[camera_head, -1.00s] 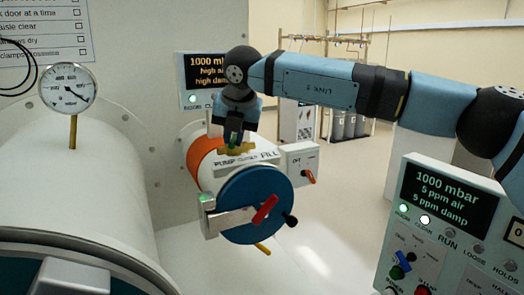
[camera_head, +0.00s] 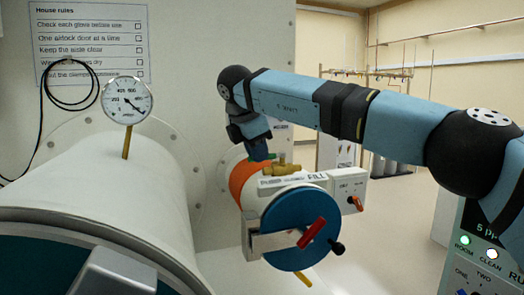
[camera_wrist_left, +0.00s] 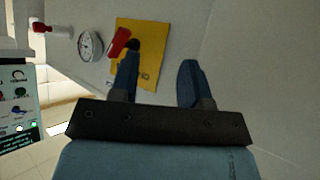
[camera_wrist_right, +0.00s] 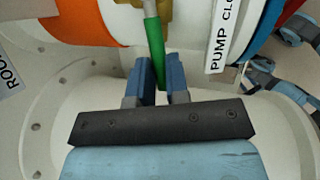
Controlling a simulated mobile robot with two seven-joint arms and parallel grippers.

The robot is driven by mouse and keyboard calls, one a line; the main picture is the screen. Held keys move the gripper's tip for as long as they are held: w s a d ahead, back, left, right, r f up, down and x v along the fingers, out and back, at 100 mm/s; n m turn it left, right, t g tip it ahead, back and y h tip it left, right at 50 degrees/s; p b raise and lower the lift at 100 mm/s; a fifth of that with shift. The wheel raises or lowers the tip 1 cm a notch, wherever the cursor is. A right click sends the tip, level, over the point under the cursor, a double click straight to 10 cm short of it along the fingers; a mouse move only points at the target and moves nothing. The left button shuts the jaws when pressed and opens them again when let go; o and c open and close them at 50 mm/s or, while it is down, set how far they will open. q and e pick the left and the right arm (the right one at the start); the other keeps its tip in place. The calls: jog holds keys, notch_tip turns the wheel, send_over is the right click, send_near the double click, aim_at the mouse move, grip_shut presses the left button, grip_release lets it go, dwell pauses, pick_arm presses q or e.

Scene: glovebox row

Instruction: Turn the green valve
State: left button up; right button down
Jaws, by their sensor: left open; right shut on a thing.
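The small airlock, a white drum with an orange band and blue door (camera_head: 299,228), juts from the wall. On top sits a brass valve (camera_head: 283,168) beside a label reading "FILL". Its green lever (camera_wrist_right: 154,40) shows in the right wrist view, next to the label strip reading "PUMP". My right gripper (camera_head: 259,152) is shut on the green lever, over the wall side of the brass body; its fingers mostly hide the lever in the head view. My left gripper (camera_wrist_left: 160,78) shows only in its own wrist view, open and empty.
A pressure gauge (camera_head: 126,101) stands on the large white drum (camera_head: 110,185) at left. The blue door has a red handle (camera_head: 311,232). A switch box (camera_head: 348,188) is right of the airlock. A control panel (camera_head: 480,250) is at lower right. Floor (camera_head: 390,215) shows between.

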jog(key=shift+w+a+m+h+p, duration=0.3)
jog(key=shift+w+m+p, duration=0.25)
jog(key=shift+m, duration=0.45)
jog(key=shift+g, duration=0.3)
jog(key=c, duration=1.1)
grip_release()
jog(key=shift+w, duration=0.1)
jog(key=p+v, duration=0.1)
jog(key=v, duration=1.3)
jog(key=shift+p, duration=0.35)
jog(key=shift+f, duration=0.1)
